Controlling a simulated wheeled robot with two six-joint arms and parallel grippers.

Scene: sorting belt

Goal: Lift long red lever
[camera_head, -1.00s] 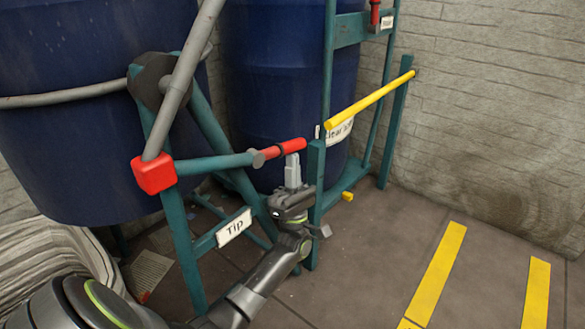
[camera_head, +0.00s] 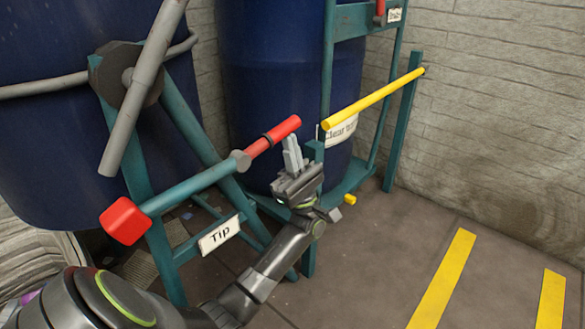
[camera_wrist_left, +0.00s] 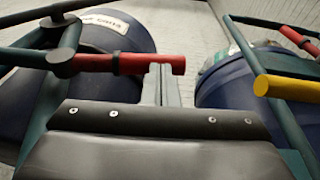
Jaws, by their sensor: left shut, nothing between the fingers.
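The long lever is a teal bar (camera_head: 190,188) with a red grip (camera_head: 272,137) at its upper right end and a red block (camera_head: 126,220) at its lower left end. It is tilted, with the grip end high. My left gripper (camera_head: 291,153) is shut and empty, its fingertips pointing up just under the outer end of the grip. In the left wrist view the red grip (camera_wrist_left: 120,63) crosses level with the closed fingertips (camera_wrist_left: 161,82). They look in contact, but I cannot be sure. My right gripper is out of view.
A teal frame with a "TIP" sign (camera_head: 218,235) stands below the lever before blue barrels (camera_head: 270,70). A grey pole (camera_head: 125,125) ends above the red block. A yellow bar (camera_head: 375,98) lies right of my gripper. The floor at the right is clear.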

